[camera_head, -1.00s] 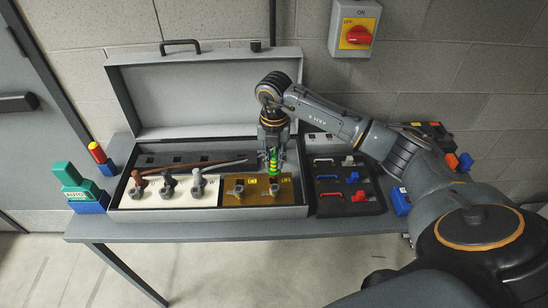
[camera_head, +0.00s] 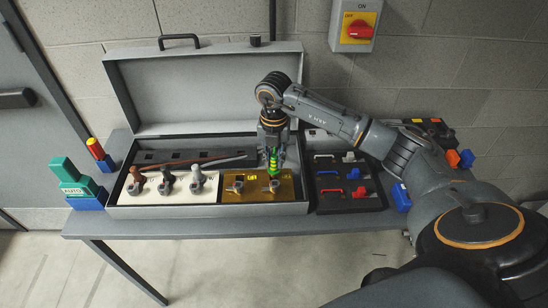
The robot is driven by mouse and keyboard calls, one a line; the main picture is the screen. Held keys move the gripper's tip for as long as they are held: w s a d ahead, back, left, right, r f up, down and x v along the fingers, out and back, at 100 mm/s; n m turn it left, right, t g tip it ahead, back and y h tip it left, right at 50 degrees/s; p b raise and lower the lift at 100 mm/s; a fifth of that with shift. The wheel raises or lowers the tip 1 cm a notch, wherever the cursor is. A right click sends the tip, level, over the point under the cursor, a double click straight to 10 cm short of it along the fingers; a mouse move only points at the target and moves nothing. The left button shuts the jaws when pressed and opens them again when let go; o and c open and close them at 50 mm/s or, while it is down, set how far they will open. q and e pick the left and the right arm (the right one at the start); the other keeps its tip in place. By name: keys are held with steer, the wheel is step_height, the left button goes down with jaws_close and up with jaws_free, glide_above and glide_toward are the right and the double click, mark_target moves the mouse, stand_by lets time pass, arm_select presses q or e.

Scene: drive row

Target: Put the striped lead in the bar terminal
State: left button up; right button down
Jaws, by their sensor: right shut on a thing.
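The green-and-yellow striped lead (camera_head: 273,164) is upright in my right gripper (camera_head: 272,152), which points down and is shut on it. The gripper is over the right side of the open grey case. Just below the lead is a brass-coloured plate (camera_head: 250,198) with two metal terminals: a left one (camera_head: 238,187) and a right one (camera_head: 274,186). The lead's lower end is close above or at the right one; I cannot tell whether they touch. The plate's labels are too small to read, so I cannot tell which is the bar terminal. My left gripper is not in view.
A white panel (camera_head: 160,197) with brown, dark and light leads on terminals fills the case's left side. A black tray (camera_head: 345,202) with blue, red and white pieces stands right of it. The raised lid (camera_head: 205,90) stands behind. Green and blue blocks (camera_head: 75,180) are at left.

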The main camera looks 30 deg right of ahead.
mark_target(274, 166)
steer(key=shift+f+b, duration=1)
steer(key=shift+f, duration=0.45)
steer(key=shift+f, duration=0.1)
steer(key=c, duration=1.1)
jaws_free()
step_height(274, 166, up, 12)
steer(key=shift+r, duration=0.1)
